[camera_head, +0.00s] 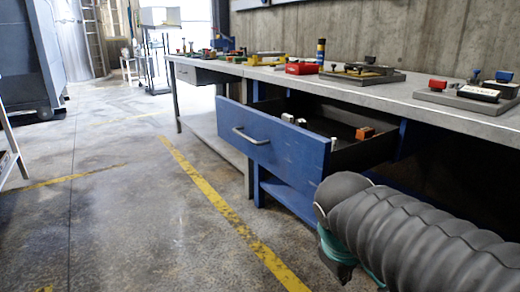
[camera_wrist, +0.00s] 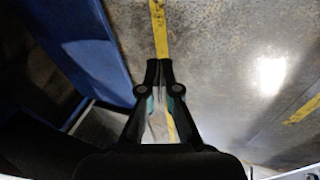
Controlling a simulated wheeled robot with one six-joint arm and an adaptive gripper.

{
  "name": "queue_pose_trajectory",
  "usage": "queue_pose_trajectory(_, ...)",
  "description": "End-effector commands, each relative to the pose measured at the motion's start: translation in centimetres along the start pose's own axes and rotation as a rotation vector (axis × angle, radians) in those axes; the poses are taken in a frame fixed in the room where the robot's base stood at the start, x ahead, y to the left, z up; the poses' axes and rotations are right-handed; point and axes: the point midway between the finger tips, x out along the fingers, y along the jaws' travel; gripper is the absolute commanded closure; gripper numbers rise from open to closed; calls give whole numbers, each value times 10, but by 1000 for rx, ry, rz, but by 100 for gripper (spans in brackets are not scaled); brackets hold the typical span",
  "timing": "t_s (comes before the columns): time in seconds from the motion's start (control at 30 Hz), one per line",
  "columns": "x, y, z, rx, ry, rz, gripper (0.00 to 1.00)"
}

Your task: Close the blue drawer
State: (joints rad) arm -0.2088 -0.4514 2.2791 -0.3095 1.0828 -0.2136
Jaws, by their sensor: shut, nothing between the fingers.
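The blue drawer (camera_head: 285,150) stands pulled out from under the grey workbench (camera_head: 420,95), with a pale bar handle (camera_head: 252,136) on its front. Small white pieces and an orange block (camera_head: 364,133) are in or at the drawer. In the wrist view a blue panel (camera_wrist: 85,45) lies left of my gripper (camera_wrist: 160,65); I cannot tell for sure that it is the drawer front. My gripper is shut and empty, its fingertips over the floor and apart from the panel. In the head view my arm is at lower right, near the drawer's right end, and the fingertips cannot be made out.
On the bench top are a red box (camera_head: 302,68), a dark yellow-banded bottle (camera_head: 320,52) and several fixtures. A blue lower shelf (camera_head: 288,197) is under the drawer. The concrete floor left of the bench is clear, with yellow lines (camera_head: 215,205). A grey machine (camera_head: 28,60) stands far left.

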Motion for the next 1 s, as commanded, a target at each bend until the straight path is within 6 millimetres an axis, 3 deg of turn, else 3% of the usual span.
queue_pose_trajectory(0.2, -3, 20, -67, -427, -189, 144, 100)
queue_pose_trajectory(0.43, -10, 17, -155, -843, -382, 331, 100)
queue_pose_trajectory(0.63, -27, -9, -239, -1171, -580, 543, 100)
queue_pose_trajectory(0.8, -54, -40, -301, -1375, -785, 740, 100)
queue_pose_trajectory(1.0, -82, -71, -340, -1474, -965, 888, 100)
